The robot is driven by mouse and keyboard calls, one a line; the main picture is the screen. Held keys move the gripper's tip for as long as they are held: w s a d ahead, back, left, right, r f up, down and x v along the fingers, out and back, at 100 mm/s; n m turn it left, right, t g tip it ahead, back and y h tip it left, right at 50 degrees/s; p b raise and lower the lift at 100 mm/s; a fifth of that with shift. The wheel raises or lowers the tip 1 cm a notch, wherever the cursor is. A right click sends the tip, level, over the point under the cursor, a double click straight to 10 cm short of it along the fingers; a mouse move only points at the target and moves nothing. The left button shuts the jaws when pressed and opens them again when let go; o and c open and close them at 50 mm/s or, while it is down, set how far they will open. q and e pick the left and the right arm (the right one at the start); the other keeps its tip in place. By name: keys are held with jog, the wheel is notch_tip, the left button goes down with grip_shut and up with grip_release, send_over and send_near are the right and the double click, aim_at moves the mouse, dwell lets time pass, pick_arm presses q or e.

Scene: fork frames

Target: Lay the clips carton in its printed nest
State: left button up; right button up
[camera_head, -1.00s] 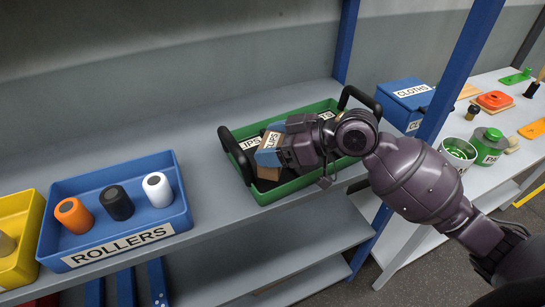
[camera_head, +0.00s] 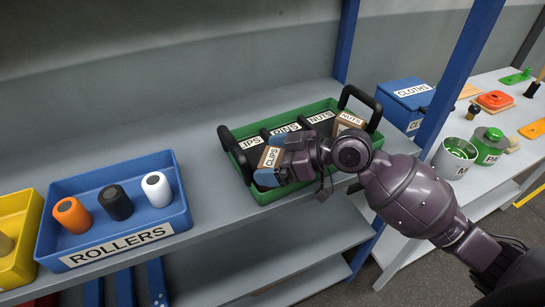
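The clips carton (camera_head: 270,158), small and brown with a white CLIPS label, is at the left end of the green tray (camera_head: 270,194). My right gripper (camera_head: 277,160) has blue fingertips and appears shut on the carton, reaching in from the right. The printed nest label (camera_head: 250,143), partly covered and reading "IPS", shows just behind the carton on the tray's dark floor. The carton's underside is hidden, so I cannot tell whether it touches the floor. My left gripper is not in view.
The tray has black handles (camera_head: 236,154) at both ends. A nuts carton (camera_head: 348,122) sits at its right end, and a PINS label (camera_head: 285,130) shows mid-tray. A blue rollers bin (camera_head: 64,245) stands left, with bare shelf between. A blue post (camera_head: 463,70) rises at right.

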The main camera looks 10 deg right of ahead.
jog(key=shift+r, duration=0.1)
jog(key=shift+r, duration=0.15)
jog(key=b+v, duration=0.1)
jog(key=v, duration=1.1)
jog(key=shift+s, duration=0.1)
